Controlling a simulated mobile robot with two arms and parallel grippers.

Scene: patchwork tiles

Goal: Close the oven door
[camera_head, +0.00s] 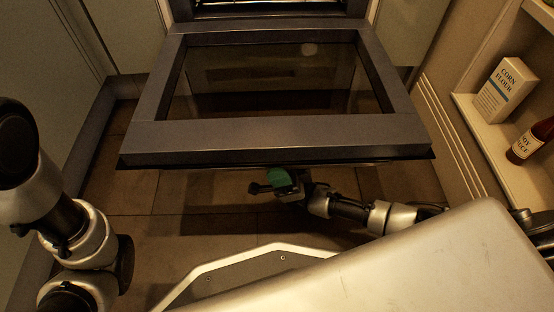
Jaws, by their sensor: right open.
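The oven door (280,134) is swung down and lies about flat, its dark glass pane facing up. The oven opening (270,6) shows at the top edge of the head view with a rack inside. My right gripper (262,187) is just below the door's front edge in the picture, pointing left, open with nothing seen between its fingers. Whether it touches the door's underside cannot be told. My left arm stands at the left edge; its gripper is out of view.
Cabinet fronts (45,80) rise close on the left. On the right, an open shelf (490,125) holds a corn flour box (505,90) and a soy sauce bottle (530,142). Tiled floor (130,190) shows beneath the door. My own base fills the bottom.

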